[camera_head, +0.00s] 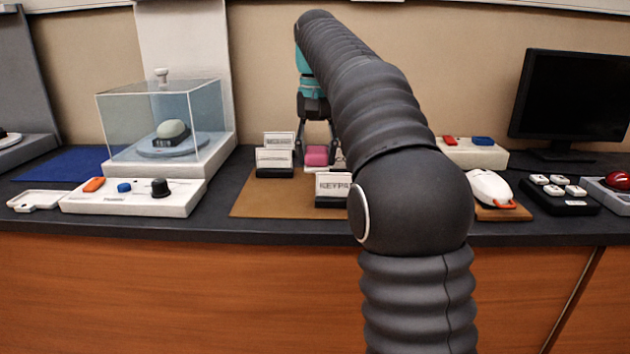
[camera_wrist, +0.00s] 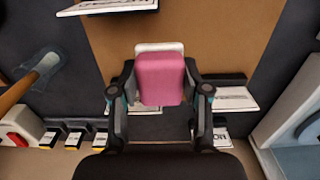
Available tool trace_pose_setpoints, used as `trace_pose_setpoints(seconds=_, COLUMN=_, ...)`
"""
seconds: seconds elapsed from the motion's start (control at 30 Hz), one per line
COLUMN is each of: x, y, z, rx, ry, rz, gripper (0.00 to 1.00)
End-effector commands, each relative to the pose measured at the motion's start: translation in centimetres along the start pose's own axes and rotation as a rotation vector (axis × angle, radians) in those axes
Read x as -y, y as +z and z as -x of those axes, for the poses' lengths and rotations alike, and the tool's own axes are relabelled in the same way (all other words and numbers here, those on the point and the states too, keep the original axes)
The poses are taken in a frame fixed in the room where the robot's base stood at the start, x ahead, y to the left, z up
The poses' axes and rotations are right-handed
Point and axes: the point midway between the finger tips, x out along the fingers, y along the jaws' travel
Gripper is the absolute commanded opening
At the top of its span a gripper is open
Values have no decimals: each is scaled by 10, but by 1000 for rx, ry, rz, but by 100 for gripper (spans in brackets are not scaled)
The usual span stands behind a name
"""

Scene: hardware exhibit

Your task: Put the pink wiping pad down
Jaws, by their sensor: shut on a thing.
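The pink wiping pad (camera_head: 317,155) is between the fingers of my gripper (camera_head: 317,147), low over the brown mat (camera_head: 262,198) on the counter. In the wrist view the pink pad (camera_wrist: 160,78) fills the space between the two dark fingers of my gripper (camera_wrist: 160,92), which is shut on it. A white piece (camera_wrist: 158,47) shows past the pad's far edge. I cannot tell whether the pad touches what is below it.
Small sign cards on black stands surround the pad, including the front "KEYPAD"-like card (camera_head: 332,186) and a left card (camera_head: 273,160). A glass case (camera_head: 150,120) and a control panel (camera_head: 130,197) stand left. A white mouse-like device (camera_head: 490,187) and a monitor (camera_head: 570,97) stand right.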

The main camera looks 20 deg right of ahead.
Motion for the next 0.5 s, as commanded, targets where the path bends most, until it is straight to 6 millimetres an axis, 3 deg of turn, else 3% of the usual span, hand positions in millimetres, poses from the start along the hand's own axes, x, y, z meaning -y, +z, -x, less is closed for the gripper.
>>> trace_pose_setpoints(seconds=0.33, x=-2, y=0, z=-40, rx=1, ry=0, rz=-3, gripper=14)
trace_pose_setpoints(seconds=0.5, x=-2, y=0, z=-47, rx=0, ry=0, rz=-4, gripper=14)
